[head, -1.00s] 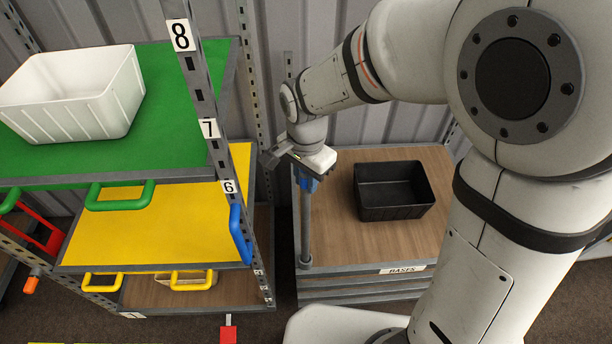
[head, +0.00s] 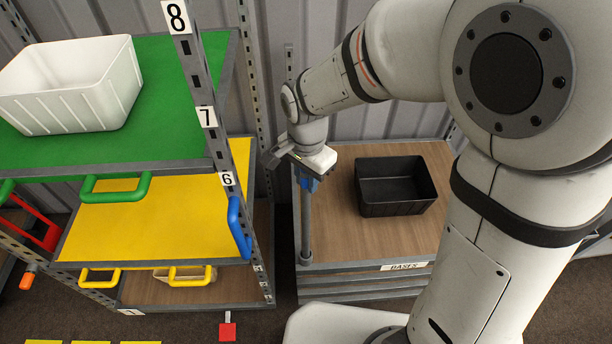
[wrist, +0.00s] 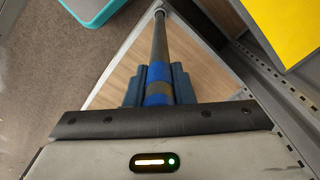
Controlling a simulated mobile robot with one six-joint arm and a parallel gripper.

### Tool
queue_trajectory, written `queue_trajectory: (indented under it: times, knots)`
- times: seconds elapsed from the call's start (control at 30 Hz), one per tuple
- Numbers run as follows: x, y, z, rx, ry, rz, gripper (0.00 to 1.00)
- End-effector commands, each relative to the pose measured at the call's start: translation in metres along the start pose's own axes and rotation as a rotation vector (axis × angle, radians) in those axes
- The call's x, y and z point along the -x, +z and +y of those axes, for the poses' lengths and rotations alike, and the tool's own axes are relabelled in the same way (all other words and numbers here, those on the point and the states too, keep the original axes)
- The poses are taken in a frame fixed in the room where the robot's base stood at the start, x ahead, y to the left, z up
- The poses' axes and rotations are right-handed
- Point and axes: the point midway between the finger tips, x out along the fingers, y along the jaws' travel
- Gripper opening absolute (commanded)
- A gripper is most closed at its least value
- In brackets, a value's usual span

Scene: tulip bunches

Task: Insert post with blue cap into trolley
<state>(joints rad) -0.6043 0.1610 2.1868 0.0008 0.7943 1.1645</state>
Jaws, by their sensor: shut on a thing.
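The grey post (head: 305,225) stands upright at the left front corner of the low wooden-topped trolley (head: 345,225), which carries a "BASES" label. Its blue cap (head: 308,184) is at the top, just under my gripper (head: 309,180). In the wrist view my gripper (wrist: 158,92) is shut on the blue-banded top of the post (wrist: 159,45), and the shaft runs away from the camera. In the head view the post's lower end meets the trolley corner, but I cannot tell how deeply it is seated there.
A black bin (head: 395,187) sits on the trolley. A shelf rack stands close on the left, with a green shelf (head: 180,80), a yellow shelf (head: 150,210) and a blue handle (head: 240,230). A white bin (head: 75,95) is on the green shelf. A red marker (head: 227,332) is on the floor.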

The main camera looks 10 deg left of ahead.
Motion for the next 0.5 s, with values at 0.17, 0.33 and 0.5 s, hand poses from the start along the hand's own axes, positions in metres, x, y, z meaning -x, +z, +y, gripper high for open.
queue_trajectory:
  times: [0.17,0.33,0.5]
  knots:
    - [-0.0053,-0.0002,-0.0002,0.000,-0.001,0.000,0.00]
    - [-0.0067,-0.0002,-0.0003,0.000,-0.001,0.001,0.26]
    - [-0.0067,-0.0001,-0.0002,0.000,-0.001,0.000,0.40]
